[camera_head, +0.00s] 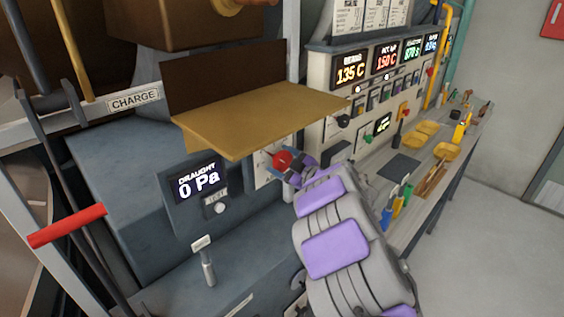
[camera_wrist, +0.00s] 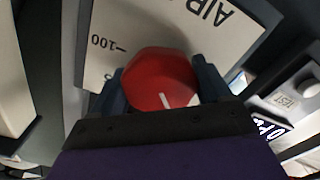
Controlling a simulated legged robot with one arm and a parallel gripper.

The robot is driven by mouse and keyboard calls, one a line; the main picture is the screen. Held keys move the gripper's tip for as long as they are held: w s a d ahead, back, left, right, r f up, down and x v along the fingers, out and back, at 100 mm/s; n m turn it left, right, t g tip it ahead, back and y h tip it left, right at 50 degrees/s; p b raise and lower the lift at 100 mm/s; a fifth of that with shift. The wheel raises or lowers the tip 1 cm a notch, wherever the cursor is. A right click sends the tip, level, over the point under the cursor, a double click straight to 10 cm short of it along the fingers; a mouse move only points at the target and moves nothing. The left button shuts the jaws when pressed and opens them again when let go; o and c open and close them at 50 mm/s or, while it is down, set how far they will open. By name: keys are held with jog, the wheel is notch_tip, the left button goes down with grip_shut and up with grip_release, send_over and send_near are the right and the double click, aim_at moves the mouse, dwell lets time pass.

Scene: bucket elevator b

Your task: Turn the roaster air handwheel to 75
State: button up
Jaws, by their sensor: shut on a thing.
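The red air handwheel (camera_head: 282,160) is mounted on a pale dial plate (camera_head: 262,178) below the tan shelf. In the wrist view the handwheel (camera_wrist: 160,80) is a red faceted knob with a white pointer mark near its lower edge. The dial plate (camera_wrist: 185,30) shows "AIR" and "100" upside down, with a tick by the 100; the rest of the scale is hidden. My gripper (camera_wrist: 160,88) is shut on the handwheel, with one dark finger on each side of it. In the head view my gripper (camera_head: 284,162) reaches it from the lower right.
The tan shelf (camera_head: 262,115) juts out just above the handwheel. A "DRAUGHT 0 Pa" display (camera_head: 199,181) sits to the left, with a lever (camera_head: 207,262) below. A workbench with tools (camera_head: 425,165) runs to the right.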

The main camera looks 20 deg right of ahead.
jog(key=c, duration=0.4)
